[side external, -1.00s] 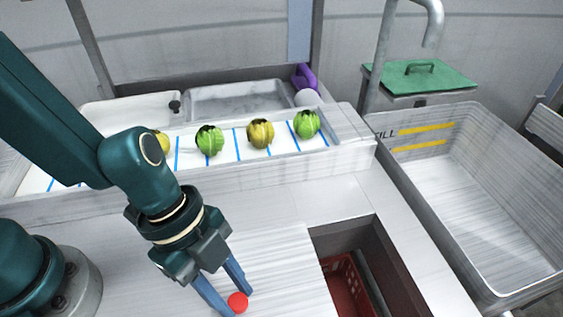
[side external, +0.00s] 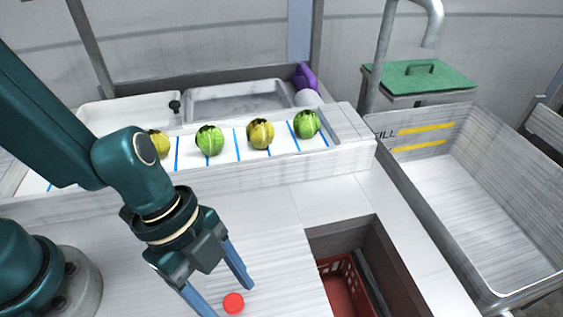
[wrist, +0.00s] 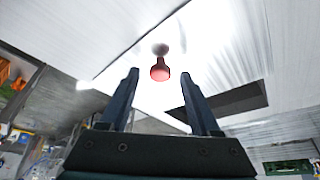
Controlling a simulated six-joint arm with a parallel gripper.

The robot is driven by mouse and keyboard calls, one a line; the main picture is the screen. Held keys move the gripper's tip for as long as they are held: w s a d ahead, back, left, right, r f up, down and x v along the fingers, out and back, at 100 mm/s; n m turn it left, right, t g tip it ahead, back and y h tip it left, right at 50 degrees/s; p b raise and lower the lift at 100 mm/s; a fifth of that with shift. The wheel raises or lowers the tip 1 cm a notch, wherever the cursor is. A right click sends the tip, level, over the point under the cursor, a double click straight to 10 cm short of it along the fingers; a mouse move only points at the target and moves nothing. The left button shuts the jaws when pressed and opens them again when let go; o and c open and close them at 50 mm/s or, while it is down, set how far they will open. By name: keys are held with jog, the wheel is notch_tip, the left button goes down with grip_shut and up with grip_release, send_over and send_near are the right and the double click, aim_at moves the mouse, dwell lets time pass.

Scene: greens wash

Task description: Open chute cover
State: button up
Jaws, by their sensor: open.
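The chute cover (side external: 270,270) is a flat pale panel on the worktop, with a round red knob (side external: 233,304). It lies to the left of the chute opening (side external: 362,235), which is uncovered where I see it. My gripper (side external: 230,301) points down at the cover with its blue fingers spread on either side of the knob. In the wrist view the knob (wrist: 160,70) appears between and just beyond the fingertips (wrist: 160,76), with a gap on each side. The left fingertip is cut off at the bottom of the side view.
A red crate (side external: 340,285) sits down inside the chute. Behind, green and yellow heads (side external: 209,140) stand on a blue-striped white strip. A large empty basin (side external: 460,200) is at right, and a green lidded board (side external: 420,78) is behind it.

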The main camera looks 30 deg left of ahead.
jog(key=shift+r, duration=0.15)
jog(key=shift+a+r, duration=0.1)
jog(key=shift+r, duration=0.35)
jog(key=v, duration=1)
jog(key=shift+a+r, duration=0.25)
jog(key=shift+r, duration=0.1)
jog(key=a+r+n+t+y, duration=0.2)
jog(key=a+n+t+y, duration=0.2)
jog(key=a+n, duration=1)
jog(key=w+n+t, duration=0.1)
jog(key=n, duration=0.3)
jog(key=shift+t+y, duration=0.3)
